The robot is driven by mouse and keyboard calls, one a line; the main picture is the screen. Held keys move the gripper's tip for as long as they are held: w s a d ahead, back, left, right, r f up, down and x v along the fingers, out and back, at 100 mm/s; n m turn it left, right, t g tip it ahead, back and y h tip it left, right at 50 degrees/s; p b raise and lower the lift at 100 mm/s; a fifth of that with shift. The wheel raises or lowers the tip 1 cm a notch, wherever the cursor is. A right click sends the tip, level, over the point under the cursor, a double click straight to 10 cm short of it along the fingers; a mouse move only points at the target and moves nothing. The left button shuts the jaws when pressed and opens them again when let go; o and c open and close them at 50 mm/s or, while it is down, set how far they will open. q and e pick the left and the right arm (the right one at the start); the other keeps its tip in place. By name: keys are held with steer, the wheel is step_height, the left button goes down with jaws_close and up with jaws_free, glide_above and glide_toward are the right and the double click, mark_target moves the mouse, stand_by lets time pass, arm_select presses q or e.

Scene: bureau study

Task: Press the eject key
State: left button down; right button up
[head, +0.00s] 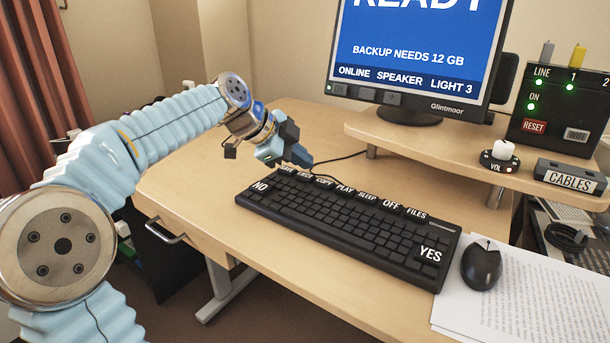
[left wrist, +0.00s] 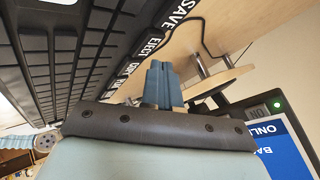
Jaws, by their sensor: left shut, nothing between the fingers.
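The black keyboard (head: 345,220) lies on the desk with a row of labelled strip keys along its far edge. The eject key (head: 305,175) is near the left end of that row, between SAVE and COPY. In the left wrist view the EJECT label (left wrist: 152,44) shows beside the SAVE label (left wrist: 180,12). My left gripper (head: 304,160) is shut and empty, its fingertips just behind the far left edge of the keyboard, close to the eject key. Its blue fingers (left wrist: 160,80) also show in the left wrist view. I cannot tell whether they touch the key. My right gripper is not in view.
The monitor (head: 420,50) and its raised shelf (head: 450,150) stand behind the keyboard. A mouse (head: 481,264) rests on papers (head: 530,300) at the right. A black switch box (head: 560,115) and a volume knob (head: 500,158) are on the shelf. The desk left of the keyboard is clear.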

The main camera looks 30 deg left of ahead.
mark_target(301, 177)
arm_select(q)
steer(key=shift+f, duration=0.1)
stand_by(0.7)
steer(key=shift+f+b, duration=0.35)
steer(key=shift+b, duration=0.25)
steer(key=shift+f+b, duration=0.45)
steer(key=shift+b, duration=0.05)
stand_by(0.4)
stand_by(0.4)
steer(key=shift+r+p, duration=0.65)
steer(key=shift+r, duration=0.25)
step_height(301, 177, up, 5)
steer(key=p, duration=0.3)
steer(key=shift+p, duration=0.4)
